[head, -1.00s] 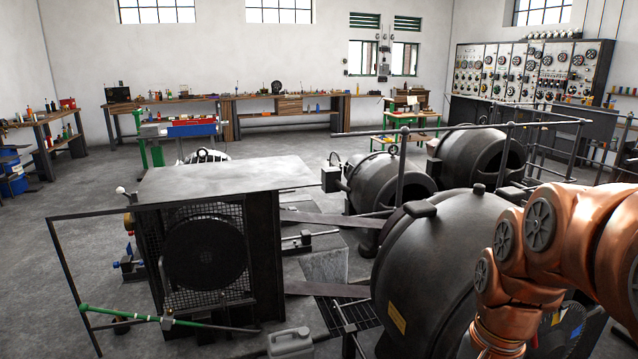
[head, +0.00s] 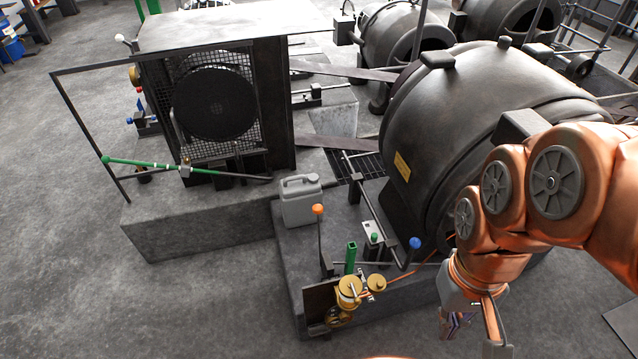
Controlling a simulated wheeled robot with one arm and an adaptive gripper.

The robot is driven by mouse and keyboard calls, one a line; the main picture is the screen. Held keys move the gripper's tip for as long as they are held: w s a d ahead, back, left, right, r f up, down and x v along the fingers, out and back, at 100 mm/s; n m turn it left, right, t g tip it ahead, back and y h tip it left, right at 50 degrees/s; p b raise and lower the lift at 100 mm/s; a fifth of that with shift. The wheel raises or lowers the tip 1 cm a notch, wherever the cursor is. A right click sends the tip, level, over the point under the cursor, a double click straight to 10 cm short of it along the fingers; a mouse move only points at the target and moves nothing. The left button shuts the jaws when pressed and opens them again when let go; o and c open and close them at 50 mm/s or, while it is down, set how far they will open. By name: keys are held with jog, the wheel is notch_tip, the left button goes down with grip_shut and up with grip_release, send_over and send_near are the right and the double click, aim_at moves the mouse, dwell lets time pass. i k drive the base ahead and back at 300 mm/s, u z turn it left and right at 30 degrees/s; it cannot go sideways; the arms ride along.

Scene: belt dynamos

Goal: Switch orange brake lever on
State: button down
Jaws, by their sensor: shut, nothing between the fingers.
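The orange brake lever (head: 319,232) is a thin dark rod with an orange knob on top. It stands about upright at the front left of the dynamo's plinth, behind the brass fittings. My gripper (head: 470,335) hangs at the lower right of the head view, beside the plinth and well to the right of the lever. It is shut and empty, and apart from the lever. Part of the fingers is hard to make out.
A blue-knobbed lever (head: 410,254) and a small green-knobbed control (head: 374,240) stand between the orange lever and my gripper. Brass fittings (head: 351,290) sit in front. A grey canister (head: 301,200) stands behind. The big dynamo (head: 470,120) rises behind my arm. Floor at front left is clear.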

aim_at(318, 209)
jog(key=u, duration=0.55)
jog(key=k, duration=0.65)
jog(key=u, duration=0.85)
jog(key=i, duration=1.45)
jog(key=z, duration=0.65)
